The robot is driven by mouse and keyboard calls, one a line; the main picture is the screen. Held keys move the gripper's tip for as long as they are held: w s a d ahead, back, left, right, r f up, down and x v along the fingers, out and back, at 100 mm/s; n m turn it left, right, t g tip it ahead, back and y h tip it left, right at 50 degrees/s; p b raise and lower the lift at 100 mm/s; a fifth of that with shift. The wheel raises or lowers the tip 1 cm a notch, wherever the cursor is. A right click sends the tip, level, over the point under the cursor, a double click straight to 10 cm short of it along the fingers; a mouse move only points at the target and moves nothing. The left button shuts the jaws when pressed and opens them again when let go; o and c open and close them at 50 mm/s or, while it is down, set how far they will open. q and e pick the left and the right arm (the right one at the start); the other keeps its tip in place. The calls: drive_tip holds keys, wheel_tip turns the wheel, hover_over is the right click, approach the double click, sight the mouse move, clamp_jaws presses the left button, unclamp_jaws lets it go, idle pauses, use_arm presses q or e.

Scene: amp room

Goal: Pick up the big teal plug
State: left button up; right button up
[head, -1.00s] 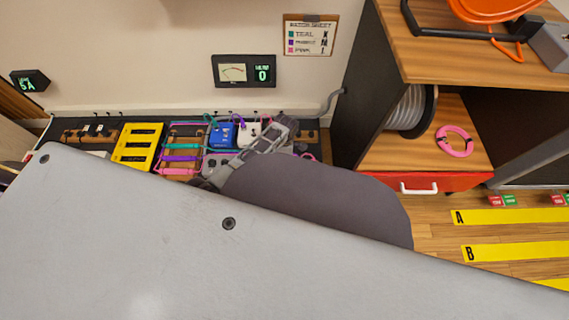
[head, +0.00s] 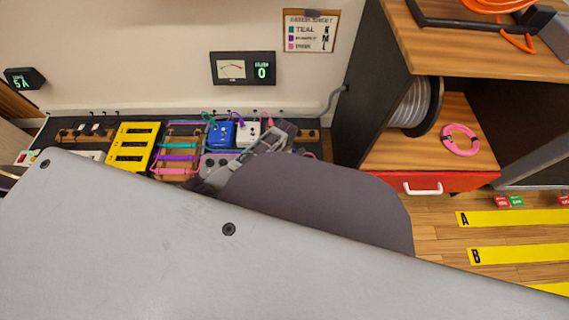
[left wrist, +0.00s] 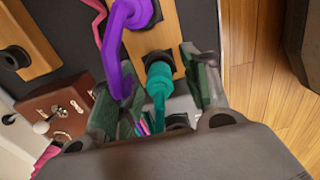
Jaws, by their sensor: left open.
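The big teal plug (left wrist: 158,80) stands in a black socket on a wooden strip (left wrist: 155,40) in the left wrist view. My left gripper (left wrist: 160,88) is open, with one finger on each side of the plug. I cannot tell whether either finger touches it. A purple plug (left wrist: 130,14) sits just beyond, and its thick cable bends down close to the left finger. In the head view my left gripper (head: 284,132) is over the right end of the bench, and the big teal plug cannot be made out there. My right gripper is not in view.
Blue (head: 221,135) and white (head: 248,134) pedals stand beside my left gripper. A rack with coloured cables (head: 178,158) and a yellow slotted block (head: 133,146) are further left. A dark shelf unit (head: 365,85) stands close on the right.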

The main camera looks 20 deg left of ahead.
use_arm(q)
drive_tip(key=shift+c, duration=0.5)
clamp_jaws()
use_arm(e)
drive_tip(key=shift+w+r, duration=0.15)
use_arm(q)
drive_tip(key=shift+r, duration=0.15)
drive_tip(key=shift+r+p, duration=1)
drive_tip(key=shift+r, duration=0.4)
wheel_tip(320, 180, up, 4)
drive_tip(key=p, duration=0.2)
drive_tip(key=shift+r+p, duration=0.25)
drive_tip(key=shift+p, duration=0.15)
drive_tip(key=shift+r+p, duration=0.65)
drive_tip(key=shift+r, duration=0.6)
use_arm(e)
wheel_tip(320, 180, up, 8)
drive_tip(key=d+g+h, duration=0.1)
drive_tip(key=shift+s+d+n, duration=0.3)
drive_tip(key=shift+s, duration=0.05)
